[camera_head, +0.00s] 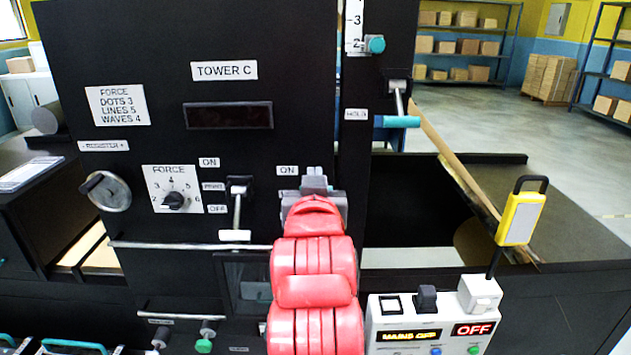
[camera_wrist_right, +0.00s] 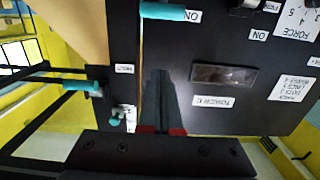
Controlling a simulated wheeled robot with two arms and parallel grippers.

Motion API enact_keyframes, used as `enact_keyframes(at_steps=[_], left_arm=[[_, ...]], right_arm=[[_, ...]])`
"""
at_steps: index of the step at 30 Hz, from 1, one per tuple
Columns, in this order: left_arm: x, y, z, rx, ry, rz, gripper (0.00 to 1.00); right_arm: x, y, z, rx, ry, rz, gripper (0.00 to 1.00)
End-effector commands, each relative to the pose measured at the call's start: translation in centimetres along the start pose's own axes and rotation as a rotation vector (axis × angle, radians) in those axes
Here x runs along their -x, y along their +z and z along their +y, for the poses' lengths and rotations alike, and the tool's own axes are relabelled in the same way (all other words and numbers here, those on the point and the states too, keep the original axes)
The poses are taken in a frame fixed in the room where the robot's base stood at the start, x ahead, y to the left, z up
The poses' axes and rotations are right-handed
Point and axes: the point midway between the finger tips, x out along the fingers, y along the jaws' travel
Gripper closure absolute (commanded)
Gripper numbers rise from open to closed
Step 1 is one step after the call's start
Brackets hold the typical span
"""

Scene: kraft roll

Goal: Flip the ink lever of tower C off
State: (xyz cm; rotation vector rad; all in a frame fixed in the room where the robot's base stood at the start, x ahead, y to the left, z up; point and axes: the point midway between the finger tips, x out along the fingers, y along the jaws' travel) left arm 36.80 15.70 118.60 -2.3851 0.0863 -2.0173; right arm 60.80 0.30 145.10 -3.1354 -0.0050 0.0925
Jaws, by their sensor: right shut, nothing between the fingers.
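The tower C panel (camera_head: 130,50) stands upright in front of me. In the head view my right gripper (camera_head: 316,178) is in front of its right part, below an ON label (camera_head: 288,170), and covers the ink lever there. The fingers of my right gripper (camera_wrist_right: 161,75) are shut and empty, apart from that handle. The print lever (camera_head: 236,212) hangs down near its OFF label. My left gripper is out of view.
The HOLD lever (camera_head: 397,121), also teal, sticks out on the post at right, under a teal knob (camera_head: 375,44). A horizontal bar (camera_head: 180,246) crosses below the force dial (camera_head: 173,200). A control box (camera_head: 430,320) with a yellow device (camera_head: 519,218) stands at lower right.

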Motion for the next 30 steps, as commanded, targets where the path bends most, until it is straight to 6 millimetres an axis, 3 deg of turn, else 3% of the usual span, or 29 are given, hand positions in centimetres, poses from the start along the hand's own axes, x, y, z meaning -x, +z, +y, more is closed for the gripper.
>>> enact_keyframes(at_steps=[5,17,24,30], left_arm=[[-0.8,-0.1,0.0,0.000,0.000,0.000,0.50],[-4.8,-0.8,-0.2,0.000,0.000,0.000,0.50],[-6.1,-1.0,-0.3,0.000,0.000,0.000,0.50],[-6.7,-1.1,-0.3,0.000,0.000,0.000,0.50]], right_arm=[[-1.4,0.5,0.4,0.010,0.011,-0.017,1.00],[-9.3,0.5,0.2,0.006,0.005,-0.026,1.00],[-8.1,3.2,0.2,0.008,0.004,-0.024,1.00],[-7.6,4.3,0.2,0.005,0.004,-0.021,1.00]])
